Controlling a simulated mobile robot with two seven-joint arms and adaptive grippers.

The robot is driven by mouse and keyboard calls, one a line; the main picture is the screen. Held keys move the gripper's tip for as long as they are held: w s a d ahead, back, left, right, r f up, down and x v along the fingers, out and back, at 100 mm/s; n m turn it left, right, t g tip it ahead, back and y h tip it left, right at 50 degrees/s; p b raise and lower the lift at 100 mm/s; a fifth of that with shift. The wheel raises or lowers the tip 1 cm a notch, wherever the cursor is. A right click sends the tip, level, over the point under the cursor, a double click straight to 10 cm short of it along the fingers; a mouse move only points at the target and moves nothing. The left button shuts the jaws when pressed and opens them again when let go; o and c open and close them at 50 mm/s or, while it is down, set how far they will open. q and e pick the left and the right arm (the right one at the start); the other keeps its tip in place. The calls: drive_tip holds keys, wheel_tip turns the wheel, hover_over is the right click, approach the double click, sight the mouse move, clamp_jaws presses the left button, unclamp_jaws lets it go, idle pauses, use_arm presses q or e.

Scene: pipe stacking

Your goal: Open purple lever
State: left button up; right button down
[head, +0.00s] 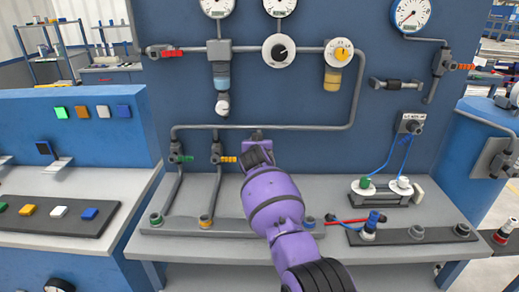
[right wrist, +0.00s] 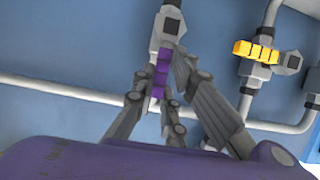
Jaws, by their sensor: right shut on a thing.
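The purple lever (right wrist: 160,72) shows in the right wrist view on a grey valve body (right wrist: 170,18). It lies between the two fingers of my right gripper (right wrist: 160,92), which is shut on it. In the head view my right gripper (head: 258,150) reaches up to the pipe panel from the lower right, and it hides the purple lever there. I cannot tell the lever's exact angle. My left gripper is in neither view.
A yellow lever (head: 225,159) on its valve stands just left of my right gripper, and a green lever (head: 182,158) stands farther left. A grey horizontal pipe (head: 300,126) runs above them. A grey bench (head: 340,258) with a red-and-blue tool stands below.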

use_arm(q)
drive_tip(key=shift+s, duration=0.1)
use_arm(e)
drive_tip(key=shift+f, duration=0.2)
drive_tip(key=c, duration=1.8)
unclamp_jaws()
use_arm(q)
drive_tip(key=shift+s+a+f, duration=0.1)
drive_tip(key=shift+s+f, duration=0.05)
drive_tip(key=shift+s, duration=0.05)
use_arm(e)
drive_tip(key=v, duration=1.2)
drive_tip(key=shift+r, duration=0.15)
